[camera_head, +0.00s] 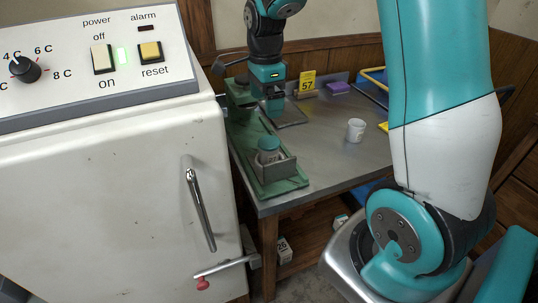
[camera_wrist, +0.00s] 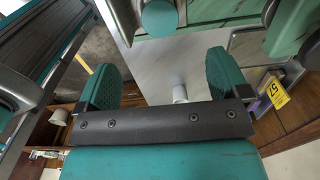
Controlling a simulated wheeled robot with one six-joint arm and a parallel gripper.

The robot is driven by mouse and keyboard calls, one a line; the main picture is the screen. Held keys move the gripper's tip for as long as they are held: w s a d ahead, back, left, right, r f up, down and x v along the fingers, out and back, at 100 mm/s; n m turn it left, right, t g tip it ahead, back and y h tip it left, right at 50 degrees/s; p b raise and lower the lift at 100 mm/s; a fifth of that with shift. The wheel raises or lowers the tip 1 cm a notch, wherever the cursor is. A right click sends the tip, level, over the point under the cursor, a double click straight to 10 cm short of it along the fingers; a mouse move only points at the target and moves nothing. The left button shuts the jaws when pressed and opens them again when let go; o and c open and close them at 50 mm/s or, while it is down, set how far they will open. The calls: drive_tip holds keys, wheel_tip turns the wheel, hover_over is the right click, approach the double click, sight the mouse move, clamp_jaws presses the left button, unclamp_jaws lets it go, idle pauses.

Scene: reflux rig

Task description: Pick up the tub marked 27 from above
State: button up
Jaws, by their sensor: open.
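No number 27 is legible in either view. In the head view, a small white tub (camera_head: 284,249) on the low shelf under the bench seems to read 26. Another pale tub (camera_head: 341,222) stands further right down there, its mark too small to read. My gripper (camera_wrist: 163,82) is open and empty, its two teal fingers wide apart in the wrist view. In the head view it hangs over the back left of the bench, well above and behind those tubs. A white cup (camera_head: 355,130) stands on the bench, and it also shows beyond my fingers in the wrist view (camera_wrist: 180,94).
A yellow card marked 57 (camera_head: 307,81) stands at the back. A white cabinet (camera_head: 100,205) with a handle and protruding red-knobbed lever (camera_head: 203,283) borders the left. The bench middle is mostly clear.

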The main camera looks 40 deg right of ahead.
sight(269, 141)
wheel_tip(269, 141, down, 9)
drive_tip(key=shift+f, duration=0.15)
drive_tip(key=shift+s+d+f+p, duration=0.1)
drive_tip(key=shift+d+f+p, duration=0.1)
drive_tip(key=shift+f, duration=1.15)
drive_tip(key=shift+s+d+f+p, duration=0.1)
drive_tip(key=shift+d+f+p, duration=0.05)
drive_tip(key=shift+f, duration=1.2)
drive_tip(key=c, duration=1)
